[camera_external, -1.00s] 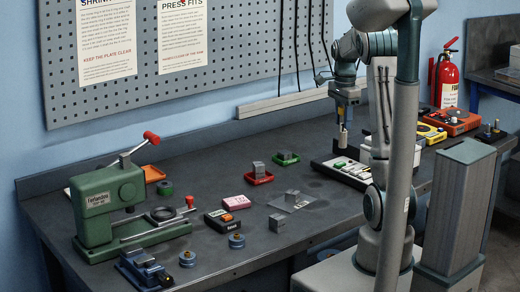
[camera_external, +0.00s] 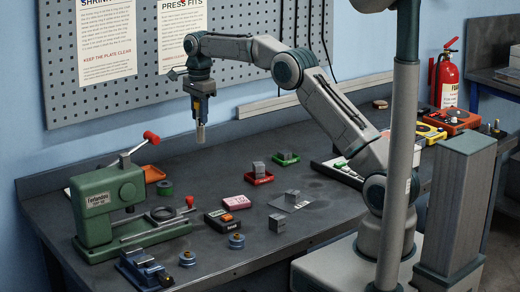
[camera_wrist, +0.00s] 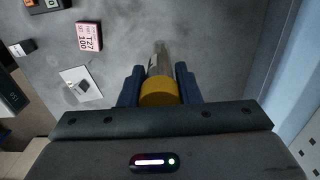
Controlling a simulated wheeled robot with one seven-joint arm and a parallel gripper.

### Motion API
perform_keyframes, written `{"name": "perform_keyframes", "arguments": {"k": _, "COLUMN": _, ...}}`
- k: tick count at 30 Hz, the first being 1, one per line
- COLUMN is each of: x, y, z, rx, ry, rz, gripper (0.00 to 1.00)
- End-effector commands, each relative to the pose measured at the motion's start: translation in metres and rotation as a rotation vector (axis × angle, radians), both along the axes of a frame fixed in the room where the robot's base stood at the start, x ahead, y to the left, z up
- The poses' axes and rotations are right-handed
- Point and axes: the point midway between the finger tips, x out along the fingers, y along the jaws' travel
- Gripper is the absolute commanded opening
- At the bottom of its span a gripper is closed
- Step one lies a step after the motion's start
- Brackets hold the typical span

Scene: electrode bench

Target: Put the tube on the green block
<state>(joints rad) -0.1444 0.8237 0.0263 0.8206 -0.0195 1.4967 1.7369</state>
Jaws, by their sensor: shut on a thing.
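The tube (camera_external: 200,133) hangs upright from my gripper (camera_external: 201,106), well above the bench. In the wrist view, the tube (camera_wrist: 161,62) has a yellow collar and a pale, shiny body, and my gripper's dark blue fingers (camera_wrist: 159,88) are shut on either side of the collar. A small green block (camera_external: 165,188) with a rounded look sits on the bench behind the green press. My gripper is apart from it, up and to the right in the picture. Whether its top has a hole is too small to tell. I cannot pick it out in the wrist view.
The green press (camera_external: 108,205) stands at the left with its red-knobbed lever raised. An orange tray (camera_external: 153,173) lies near the green block. The bench below the tube is clear.

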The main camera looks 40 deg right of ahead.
Motion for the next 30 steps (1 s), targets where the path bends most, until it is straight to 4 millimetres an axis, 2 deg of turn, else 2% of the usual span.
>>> {"name": "perform_keyframes", "arguments": {"k": 5, "x": 0.005, "y": 0.028, "z": -0.01, "rx": 0.0, "ry": 0.002, "rz": 0.007, "gripper": 0.03}}
{"name": "perform_keyframes", "arguments": {"k": 12, "x": 0.018, "y": 0.08, "z": -0.042, "rx": 0.0, "ry": 0.003, "rz": 0.007, "gripper": 0.03}}
{"name": "perform_keyframes", "arguments": {"k": 16, "x": 0.024, "y": 0.102, "z": -0.055, "rx": 0.001, "ry": 0.001, "rz": 0.006, "gripper": 0.03}}
{"name": "perform_keyframes", "arguments": {"k": 21, "x": 0.029, "y": 0.116, "z": -0.065, "rx": 0.002, "ry": -0.001, "rz": 0.004, "gripper": 0.03}}
{"name": "perform_keyframes", "arguments": {"k": 26, "x": 0.029, "y": 0.12, "z": -0.073, "rx": 0.001, "ry": 0.0, "rz": 0.004, "gripper": 0.03}}
{"name": "perform_keyframes", "arguments": {"k": 30, "x": 0.029, "y": 0.119, "z": -0.092, "rx": -0.001, "ry": 0.002, "rz": 0.003, "gripper": 0.03}}
